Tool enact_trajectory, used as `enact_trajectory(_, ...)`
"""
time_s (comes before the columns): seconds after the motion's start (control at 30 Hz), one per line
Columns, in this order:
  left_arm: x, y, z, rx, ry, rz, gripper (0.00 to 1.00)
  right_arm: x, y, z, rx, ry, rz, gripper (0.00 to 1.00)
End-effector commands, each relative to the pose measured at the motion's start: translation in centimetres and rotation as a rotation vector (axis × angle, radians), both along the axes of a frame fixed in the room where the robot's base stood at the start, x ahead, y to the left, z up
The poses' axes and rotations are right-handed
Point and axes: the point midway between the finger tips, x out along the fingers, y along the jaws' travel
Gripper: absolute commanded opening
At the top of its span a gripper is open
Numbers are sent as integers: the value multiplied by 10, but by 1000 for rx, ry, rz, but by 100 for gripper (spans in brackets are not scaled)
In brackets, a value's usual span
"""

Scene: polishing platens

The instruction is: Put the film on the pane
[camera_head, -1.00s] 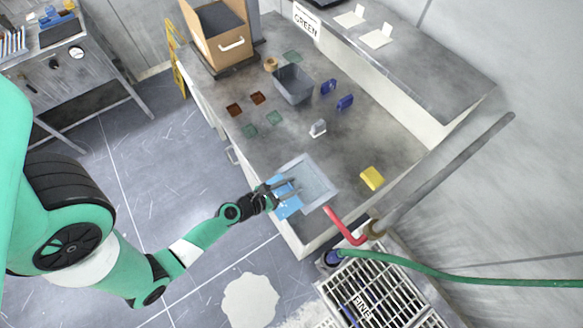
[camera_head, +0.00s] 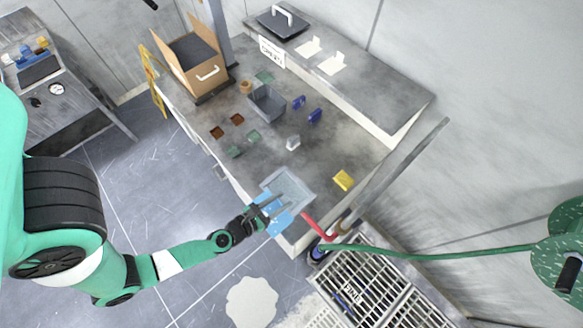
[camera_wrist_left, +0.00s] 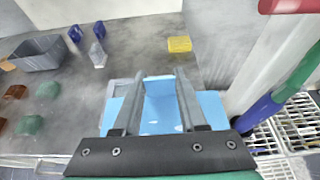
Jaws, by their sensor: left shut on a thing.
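The blue film (camera_head: 283,221) is held in my left gripper (camera_head: 279,201), which is shut on it. The film also shows in the left wrist view (camera_wrist_left: 158,92), between and to both sides of the fingers. The pane (camera_head: 301,186) is a pale grey-blue square on the counter near its front corner. The film and the fingers overlap the pane's near left part in the head view. I cannot tell whether the film touches the pane. My right gripper is not in view.
A yellow block (camera_head: 343,180) sits right of the pane, and a small white piece (camera_head: 293,142) behind it. A grey bin (camera_head: 266,104), blue pieces and coloured squares lie farther back. A red-handled pipe (camera_head: 318,229) is close at right, above a floor grate (camera_head: 362,284).

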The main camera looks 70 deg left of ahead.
Motion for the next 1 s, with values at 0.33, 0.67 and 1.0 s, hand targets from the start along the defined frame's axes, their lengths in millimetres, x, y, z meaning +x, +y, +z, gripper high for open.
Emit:
enact_trajectory(0.33,58,62,-43,2,-4,6,0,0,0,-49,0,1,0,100)
enact_trajectory(0.67,89,92,-91,1,-1,1,0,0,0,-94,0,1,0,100)
enact_trajectory(1.0,95,98,-125,-1,0,-1,0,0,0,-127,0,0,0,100)
